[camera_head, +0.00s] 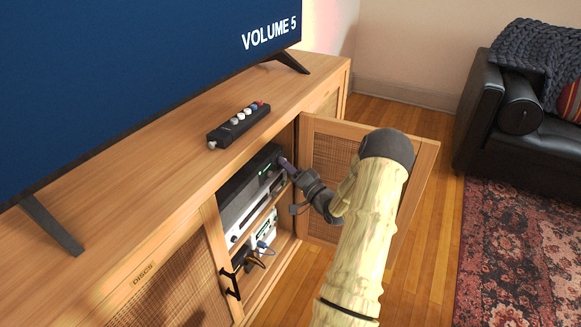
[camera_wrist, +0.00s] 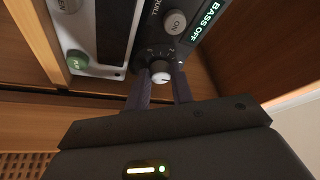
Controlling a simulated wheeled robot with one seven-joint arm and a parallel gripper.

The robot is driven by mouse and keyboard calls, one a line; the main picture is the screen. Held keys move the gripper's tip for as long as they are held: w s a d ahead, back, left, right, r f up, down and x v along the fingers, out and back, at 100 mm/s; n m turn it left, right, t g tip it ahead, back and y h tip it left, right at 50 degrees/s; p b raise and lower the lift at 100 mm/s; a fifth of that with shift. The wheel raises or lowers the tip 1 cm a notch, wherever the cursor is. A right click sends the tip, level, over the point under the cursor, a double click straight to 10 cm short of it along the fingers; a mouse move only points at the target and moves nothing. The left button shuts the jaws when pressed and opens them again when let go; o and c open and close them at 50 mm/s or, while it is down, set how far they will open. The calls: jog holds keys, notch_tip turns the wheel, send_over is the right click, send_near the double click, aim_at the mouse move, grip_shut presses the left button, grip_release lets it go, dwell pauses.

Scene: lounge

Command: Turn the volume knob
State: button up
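The stereo unit (camera_head: 250,184) sits on the upper shelf of the open cabinet. In the wrist view, a dark knob (camera_wrist: 160,71) with a pale face and tick marks around it is on its front panel; no label for it is readable. My gripper (camera_head: 285,164) reaches into the cabinet opening at the right end of the unit. In the wrist view, the two fingers of my gripper (camera_wrist: 161,82) stand on either side of the knob, very close to it. Whether both fingers touch it is unclear. The TV (camera_head: 140,75) reads "VOLUME 5".
The open cabinet door (camera_head: 418,165) stands to the right, behind my arm. A lower device (camera_head: 263,238) has cables.

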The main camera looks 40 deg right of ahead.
grip_shut()
jog(key=shift+s+r+m+p, duration=0.1)
jog(key=shift+r+m+p, duration=0.15)
jog(key=shift+p, duration=0.5)
jog(key=m+p, duration=0.1)
jog(key=p, duration=0.2)
jog(key=m+g+h+p, duration=0.1)
jog(key=m+p, duration=0.1)
jog(key=p, duration=0.1)
jog(key=m+g+p, duration=0.1)
jog(key=m+p, duration=0.1)
jog(key=p, duration=0.1)
jog(key=shift+s+d+m+h, duration=0.1)
jog(key=shift+d+m+h, duration=0.2)
jog(key=shift+h, duration=0.1)
jog(key=shift+a, duration=0.1)
